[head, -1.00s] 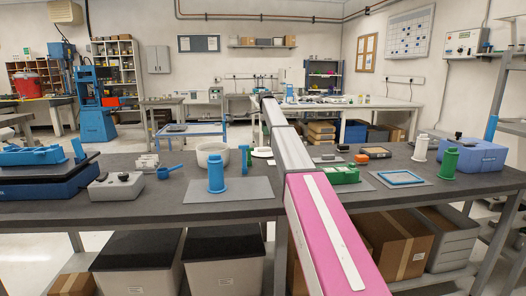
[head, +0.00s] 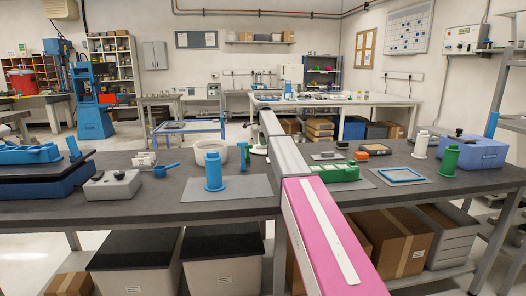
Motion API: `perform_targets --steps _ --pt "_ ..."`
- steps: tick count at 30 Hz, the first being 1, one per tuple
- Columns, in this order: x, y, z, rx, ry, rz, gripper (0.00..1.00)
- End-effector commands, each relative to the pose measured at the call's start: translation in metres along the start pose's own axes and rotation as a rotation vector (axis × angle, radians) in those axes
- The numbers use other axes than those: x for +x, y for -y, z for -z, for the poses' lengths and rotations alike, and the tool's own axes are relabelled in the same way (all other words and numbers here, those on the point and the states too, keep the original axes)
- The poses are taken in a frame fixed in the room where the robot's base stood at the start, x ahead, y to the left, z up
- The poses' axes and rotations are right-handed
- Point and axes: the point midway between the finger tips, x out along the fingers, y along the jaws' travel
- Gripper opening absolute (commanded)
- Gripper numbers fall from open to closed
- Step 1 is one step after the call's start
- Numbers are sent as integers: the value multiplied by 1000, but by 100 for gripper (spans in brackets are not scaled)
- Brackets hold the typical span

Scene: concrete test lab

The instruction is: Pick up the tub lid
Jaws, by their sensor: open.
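The round off-white tub (head: 211,153) stands open on the dark bench, left of my arm. A pale, flat, round piece that looks like the tub lid (head: 258,151) lies on the bench to its right, close against my arm. My gripper (head: 257,141) is just above or at this piece, beside the arm's far end. It is open. Its fingertips are small and partly hidden by my arm, so I cannot tell whether they touch the lid.
A blue flanged cylinder (head: 213,172) stands on a grey mat in front of the tub. A blue upright piece (head: 243,157) stands between tub and arm. A green block (head: 337,172) is right of my arm. A blue frame (head: 402,175) lies on another mat.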

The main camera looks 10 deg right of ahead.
Motion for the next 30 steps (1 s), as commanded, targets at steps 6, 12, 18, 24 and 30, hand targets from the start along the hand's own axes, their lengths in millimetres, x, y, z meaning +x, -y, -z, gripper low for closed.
perform_targets --steps 6,12,18,24,30 --pt "23 0 0 1 0 1 45" --pt "23 0 0 1 0 1 41" --pt "22 0 0 0 0 0 0" --pt "22 0 0 0 0 0 0" --pt "16 1 0 0 0 1 0"
